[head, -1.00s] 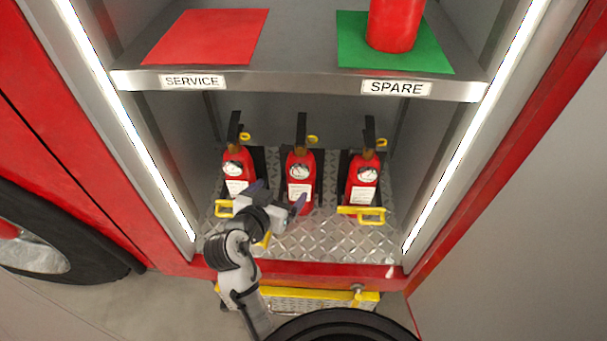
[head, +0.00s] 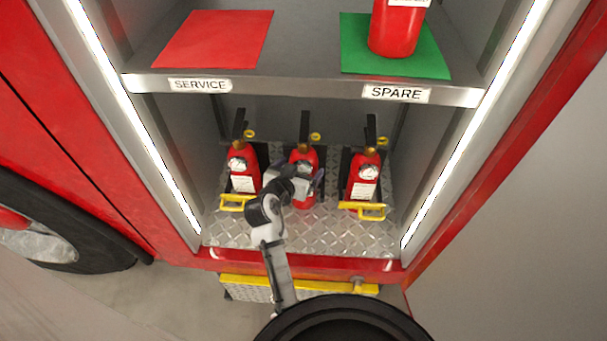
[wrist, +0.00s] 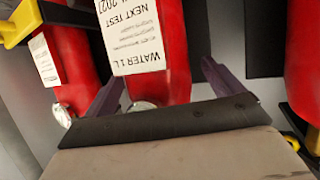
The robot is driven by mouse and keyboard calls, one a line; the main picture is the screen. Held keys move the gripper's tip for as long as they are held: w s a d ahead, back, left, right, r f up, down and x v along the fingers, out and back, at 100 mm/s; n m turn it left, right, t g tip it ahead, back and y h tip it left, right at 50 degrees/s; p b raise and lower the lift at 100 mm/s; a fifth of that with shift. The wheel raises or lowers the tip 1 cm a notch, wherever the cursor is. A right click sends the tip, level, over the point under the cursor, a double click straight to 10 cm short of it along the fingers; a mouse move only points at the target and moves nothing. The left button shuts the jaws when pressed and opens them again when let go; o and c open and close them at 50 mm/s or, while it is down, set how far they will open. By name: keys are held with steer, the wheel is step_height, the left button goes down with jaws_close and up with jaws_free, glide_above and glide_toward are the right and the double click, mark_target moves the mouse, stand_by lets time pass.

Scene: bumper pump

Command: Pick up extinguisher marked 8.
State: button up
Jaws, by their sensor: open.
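Three red extinguishers stand upright in a row on the lower deck: left (head: 243,170), middle (head: 304,157) and right (head: 364,175). A fourth red extinguisher (head: 394,30) stands on the green mat on the shelf above. I cannot read a number 8 on any of them. My gripper (head: 303,182) is at the middle extinguisher, hiding its lower front. In the wrist view, my open gripper (wrist: 163,72) has a finger on each side of the middle extinguisher (wrist: 172,55), whose white label reads "WATER 1L" and "NEXT TEST". I cannot tell whether the fingers touch it.
Yellow bars cross in front of the left (head: 236,203) and right (head: 362,210) extinguishers. The shelf edge (head: 300,88), labelled SERVICE and SPARE, is above the row. The red mat (head: 215,40) is empty. Lit side posts (head: 135,120) bound the compartment. Bare tread plate (head: 340,235) lies in front.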

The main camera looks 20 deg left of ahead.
jaws_close()
steer(key=shift+r, duration=0.25)
stand_by(0.4)
